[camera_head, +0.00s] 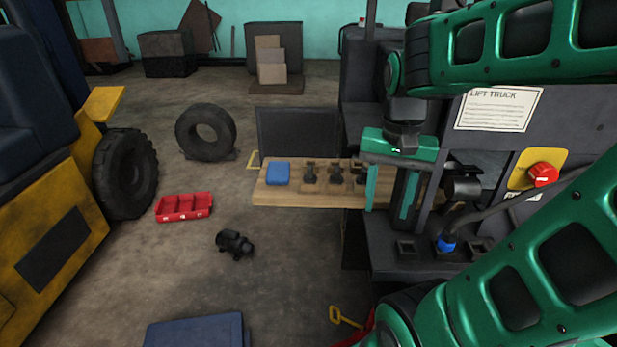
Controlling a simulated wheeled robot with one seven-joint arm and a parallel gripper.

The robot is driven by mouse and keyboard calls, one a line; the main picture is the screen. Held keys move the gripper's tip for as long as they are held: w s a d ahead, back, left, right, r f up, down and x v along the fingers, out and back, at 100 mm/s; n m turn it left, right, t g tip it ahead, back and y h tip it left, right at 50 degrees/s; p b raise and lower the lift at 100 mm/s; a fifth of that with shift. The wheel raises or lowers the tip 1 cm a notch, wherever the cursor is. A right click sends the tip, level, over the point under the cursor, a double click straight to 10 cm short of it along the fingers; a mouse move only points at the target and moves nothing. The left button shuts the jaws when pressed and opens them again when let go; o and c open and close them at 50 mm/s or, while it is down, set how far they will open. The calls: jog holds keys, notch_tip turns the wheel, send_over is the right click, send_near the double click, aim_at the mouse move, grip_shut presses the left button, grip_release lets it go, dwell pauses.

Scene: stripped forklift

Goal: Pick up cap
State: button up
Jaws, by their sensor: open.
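My gripper (388,209) hangs fingers down, its two green fingers apart, over the right part of a wooden board (285,197). I see nothing held between the fingers. Several small black fittings stand in a row on the board, such as a left one (310,173) and a middle one (336,175); the right end of the row is partly hidden by my gripper. A dark cylindrical part (463,187) is just right of the gripper, on the truck. I cannot tell which of these dark parts is the cap.
A blue cloth-like block (278,173) lies at the board's left. A red tray (183,207) and tyre (206,132) are on the floor.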

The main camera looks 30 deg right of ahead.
jog(key=w+r+m, duration=0.5)
jog(key=w+m, duration=0.2)
jog(key=w, duration=0.5)
notch_tip(320, 180, up, 3)
jog(key=m, duration=0.8)
send_over(310, 167)
jog(key=shift+w+f, duration=0.1)
jog(key=shift+f, duration=5.15)
grip_shut()
